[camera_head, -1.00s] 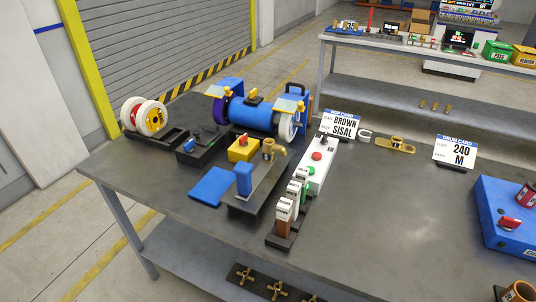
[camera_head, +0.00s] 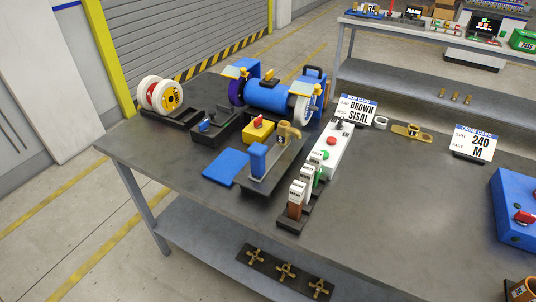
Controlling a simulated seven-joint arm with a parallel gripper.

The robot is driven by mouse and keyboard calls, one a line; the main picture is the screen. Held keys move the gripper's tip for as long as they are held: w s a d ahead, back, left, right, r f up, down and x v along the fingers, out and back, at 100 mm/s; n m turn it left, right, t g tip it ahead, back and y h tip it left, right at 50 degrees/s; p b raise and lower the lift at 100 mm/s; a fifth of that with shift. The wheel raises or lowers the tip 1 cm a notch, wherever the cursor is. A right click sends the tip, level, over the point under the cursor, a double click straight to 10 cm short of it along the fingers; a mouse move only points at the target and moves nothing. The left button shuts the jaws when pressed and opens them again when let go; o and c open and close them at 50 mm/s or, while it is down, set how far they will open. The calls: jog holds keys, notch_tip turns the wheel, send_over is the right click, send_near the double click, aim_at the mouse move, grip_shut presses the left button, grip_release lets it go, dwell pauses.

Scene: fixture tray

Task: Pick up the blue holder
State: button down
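No part named as a holder is certain. A small blue upright block (camera_head: 258,161) stands at the near end of a dark fixture tray (camera_head: 275,170) on the grey table. A brass tap-like piece (camera_head: 289,133) stands at that tray's far end. Another small blue piece (camera_head: 204,127) sits in a black tray (camera_head: 216,135) to the left. A flat blue pad (camera_head: 225,167) lies just left of the upright block. I cannot tell which blue piece is the holder. My gripper is not in view.
A blue bench grinder (camera_head: 272,97) stands at the back. White and yellow reels (camera_head: 160,95) are at the left. A white button box (camera_head: 332,150) and several labelled pieces (camera_head: 305,187) stand to the right. The table's middle right (camera_head: 400,195) is clear.

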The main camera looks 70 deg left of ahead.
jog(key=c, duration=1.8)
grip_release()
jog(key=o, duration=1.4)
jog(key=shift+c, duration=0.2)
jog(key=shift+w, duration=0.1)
